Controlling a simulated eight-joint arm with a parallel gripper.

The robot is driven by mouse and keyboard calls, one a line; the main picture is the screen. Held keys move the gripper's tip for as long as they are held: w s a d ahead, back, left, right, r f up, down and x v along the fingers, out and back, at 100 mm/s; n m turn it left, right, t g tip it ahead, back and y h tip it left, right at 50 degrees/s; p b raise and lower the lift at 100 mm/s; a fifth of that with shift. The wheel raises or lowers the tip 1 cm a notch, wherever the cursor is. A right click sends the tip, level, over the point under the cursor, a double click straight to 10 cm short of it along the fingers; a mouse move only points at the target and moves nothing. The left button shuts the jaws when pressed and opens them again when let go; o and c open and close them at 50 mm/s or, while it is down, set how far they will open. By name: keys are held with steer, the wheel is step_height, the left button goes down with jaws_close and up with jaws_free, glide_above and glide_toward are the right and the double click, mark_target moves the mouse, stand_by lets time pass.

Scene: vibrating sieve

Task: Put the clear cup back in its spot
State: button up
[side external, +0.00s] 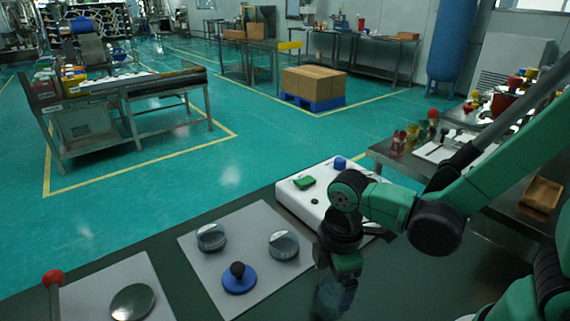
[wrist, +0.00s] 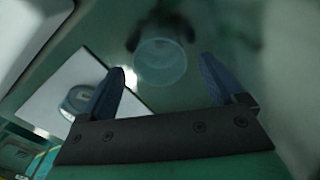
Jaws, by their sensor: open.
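The clear cup (wrist: 160,62) shows in the wrist view as a round, see-through shape standing on the dark table, ahead of and between my fingertips. My gripper (wrist: 163,70) is open, with its two blue fingers apart; I cannot tell whether either touches the cup. In the side view my gripper (side external: 335,287) points down over the dark table, to the right of the grey plate. The cup is hard to make out there against the blue fingers. The cup's own spot is not clearly marked in either view.
A red-knobbed lever (side external: 53,278) stands at left.

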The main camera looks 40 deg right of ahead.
step_height(320, 180, up, 11)
steer(key=w+d+m+t, duration=0.3)
steer(key=d+m+t, duration=0.4)
steer(key=m, duration=0.6)
stand_by(0.4)
